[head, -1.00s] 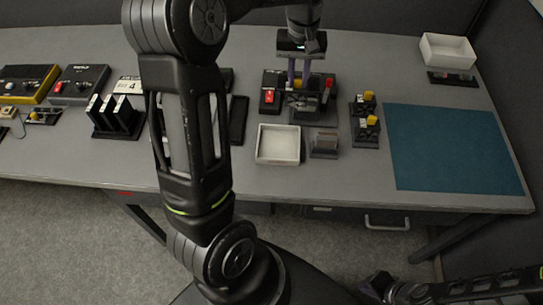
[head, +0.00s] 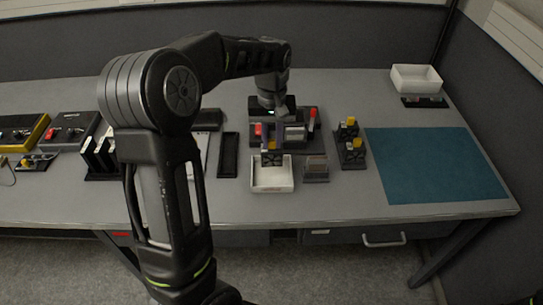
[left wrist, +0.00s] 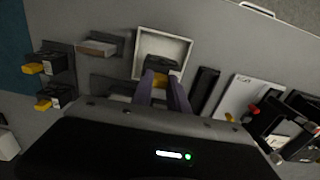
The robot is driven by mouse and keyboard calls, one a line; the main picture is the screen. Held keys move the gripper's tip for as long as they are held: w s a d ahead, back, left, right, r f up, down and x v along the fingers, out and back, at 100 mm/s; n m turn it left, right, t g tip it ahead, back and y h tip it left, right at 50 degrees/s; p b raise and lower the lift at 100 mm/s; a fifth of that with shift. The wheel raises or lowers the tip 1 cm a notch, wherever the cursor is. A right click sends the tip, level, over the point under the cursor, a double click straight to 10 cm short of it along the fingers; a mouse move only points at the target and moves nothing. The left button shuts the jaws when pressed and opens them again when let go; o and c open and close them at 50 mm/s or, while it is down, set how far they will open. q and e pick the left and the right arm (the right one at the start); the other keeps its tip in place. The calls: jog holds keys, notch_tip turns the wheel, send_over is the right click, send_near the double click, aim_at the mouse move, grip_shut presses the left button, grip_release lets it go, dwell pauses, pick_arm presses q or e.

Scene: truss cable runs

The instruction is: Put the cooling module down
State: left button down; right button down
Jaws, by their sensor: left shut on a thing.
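My left gripper (head: 272,144) is shut on a dark module, which I take for the cooling module (head: 271,159). The module is at the back part of a small white tray (head: 272,187), in front of the dark device base. In the left wrist view the purple fingers of my left gripper (left wrist: 164,88) hold the dark module (left wrist: 162,66), with a yellow part between them. The white tray (left wrist: 140,42) lies around or beneath it there. I cannot tell whether the module touches the tray floor. My right gripper is out of view.
The device base (head: 311,128) with red parts stands behind the tray. A small holder (head: 315,170) and a rack of yellow-topped modules (head: 350,148) stand to the right. A black narrow tray (head: 228,155) lies left. The blue mat (head: 435,165) is clear.

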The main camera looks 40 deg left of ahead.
aim_at(272, 148)
pick_arm(q)
jog(key=shift+f, duration=0.8)
jog(key=shift+f+p, duration=0.3)
jog(key=shift+f, duration=1.6)
jog(key=shift+f, duration=0.1)
jog(key=shift+f+b, duration=0.25)
jog(key=shift+b, duration=0.05)
jog(key=c, duration=1.3)
grip_release()
jog(key=shift+r, duration=0.2)
jog(key=shift+r+p, duration=0.25)
jog(key=shift+p, duration=0.15)
notch_tip(272, 148, up, 12)
jog(key=shift+f+b, duration=0.1)
jog(key=shift+b, duration=0.45)
